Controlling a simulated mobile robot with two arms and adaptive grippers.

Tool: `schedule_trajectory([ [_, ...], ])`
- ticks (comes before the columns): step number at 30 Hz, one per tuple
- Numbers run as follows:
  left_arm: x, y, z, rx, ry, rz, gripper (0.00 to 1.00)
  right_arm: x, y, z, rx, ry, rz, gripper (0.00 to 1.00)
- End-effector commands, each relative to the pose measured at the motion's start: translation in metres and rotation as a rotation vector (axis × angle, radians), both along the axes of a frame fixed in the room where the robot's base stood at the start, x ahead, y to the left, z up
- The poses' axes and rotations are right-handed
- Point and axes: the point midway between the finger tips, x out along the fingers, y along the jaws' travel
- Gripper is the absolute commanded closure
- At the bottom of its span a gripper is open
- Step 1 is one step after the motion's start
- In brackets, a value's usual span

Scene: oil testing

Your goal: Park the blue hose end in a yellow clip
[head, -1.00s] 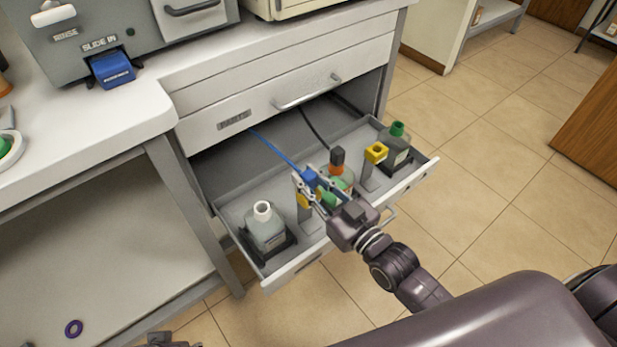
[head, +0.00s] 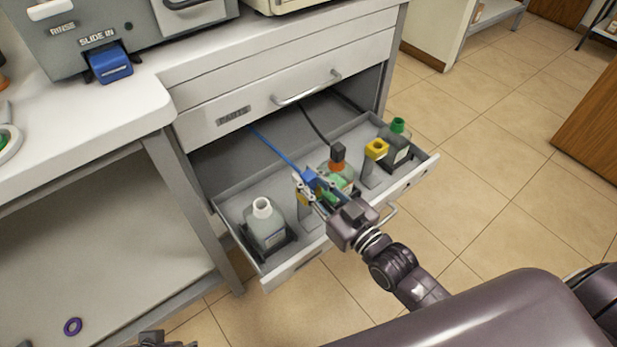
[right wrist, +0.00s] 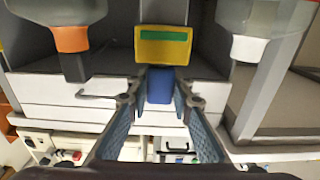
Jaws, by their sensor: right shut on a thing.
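My right gripper (head: 312,188) is shut on the blue hose end (head: 309,179) over the open drawer. The blue hose (head: 275,148) runs back from it into the cabinet. In the right wrist view the blue hose end (right wrist: 160,86) sits between the fingertips, right by a yellow clip (right wrist: 150,52) with a green label. I cannot tell whether it is seated in that clip. In the head view my gripper mostly hides that clip. Another yellow clip (head: 377,148) stands on a grey post to the right. My left gripper (head: 160,341) barely shows at the bottom edge.
The drawer (head: 270,276) holds a white-necked bottle (head: 265,226) at left, an orange-collared bottle (head: 347,177) with a black hose end (head: 338,152) in the middle, and a green-capped bottle (head: 398,142) at right. Open floor lies to the right.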

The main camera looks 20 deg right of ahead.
Motion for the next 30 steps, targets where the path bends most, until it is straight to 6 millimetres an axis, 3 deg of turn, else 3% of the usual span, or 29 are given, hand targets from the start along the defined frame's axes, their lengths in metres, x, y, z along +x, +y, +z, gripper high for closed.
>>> schedule_trajectory([
  [12, 0.0, 0.0001, 0.006, -0.001, -0.007, 0.001, 0.71, 0.0001, 0.0, -0.0014, 0.0, -0.001, 0.0, 1.0],
  [13, 0.0001, 0.0001, 0.0058, -0.001, -0.007, 0.001, 0.71, 0.0001, 0.0, -0.0014, 0.0, -0.001, 0.0, 0.76],
  [18, 0.0007, 0.0003, 0.005, -0.001, -0.007, 0.001, 0.71, 0.0001, 0.0, -0.0014, 0.0, 0.0, 0.0, 0.59],
  [30, 0.0031, -0.0011, 0.0045, -0.003, -0.01, 0.002, 0.71, -0.0074, -0.0027, -0.0028, -0.001, 0.003, 0.0, 0.59],
])
